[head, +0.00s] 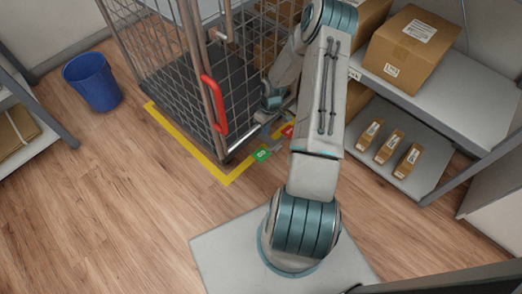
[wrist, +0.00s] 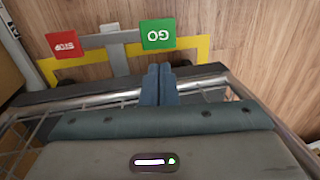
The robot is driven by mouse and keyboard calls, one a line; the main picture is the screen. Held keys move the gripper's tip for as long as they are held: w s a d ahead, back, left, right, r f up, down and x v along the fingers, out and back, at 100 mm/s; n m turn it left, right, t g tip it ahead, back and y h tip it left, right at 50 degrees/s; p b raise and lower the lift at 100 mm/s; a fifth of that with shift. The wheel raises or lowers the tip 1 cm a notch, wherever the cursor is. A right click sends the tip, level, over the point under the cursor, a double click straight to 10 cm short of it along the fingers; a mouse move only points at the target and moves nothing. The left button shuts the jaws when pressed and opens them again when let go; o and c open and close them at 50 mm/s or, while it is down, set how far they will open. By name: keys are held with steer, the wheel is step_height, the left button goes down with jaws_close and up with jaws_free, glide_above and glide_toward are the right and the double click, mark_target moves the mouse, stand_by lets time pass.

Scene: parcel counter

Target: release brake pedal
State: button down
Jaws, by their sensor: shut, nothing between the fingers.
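The brake of the wire roll cage (head: 165,70) has two pedals at the cage's near bottom edge. The green pedal (head: 262,154), marked GO, shows in the wrist view (wrist: 158,34) just beyond my fingertips. The red pedal (head: 288,131), marked STOP, is to its right in the head view and to its left in the wrist view (wrist: 61,43). My gripper (wrist: 159,72) is shut and empty, its fingers pointing toward the green pedal with a gap in the picture. In the head view my arm partly hides the gripper and the cage's right side.
Yellow floor tape (head: 190,145) runs around the cage. A red handle (head: 214,103) is on the cage's near upright. A blue bin (head: 92,82) stands at the left. Shelves with boxes (head: 412,48) are close on the right. The wooden floor at front left is clear.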

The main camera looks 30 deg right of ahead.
mark_target(261, 154)
steer(key=f+b, duration=0.2)
steer(key=f, duration=0.2)
steer(key=a+f+b, duration=0.1)
steer(key=f+b, duration=0.1)
steer(key=f, duration=0.3)
steer(key=a+f+b, duration=0.1)
steer(key=f+b, duration=0.1)
steer(key=f, duration=0.3)
steer(key=shift+s+a, duration=0.1)
steer(key=shift+s, duration=0.3)
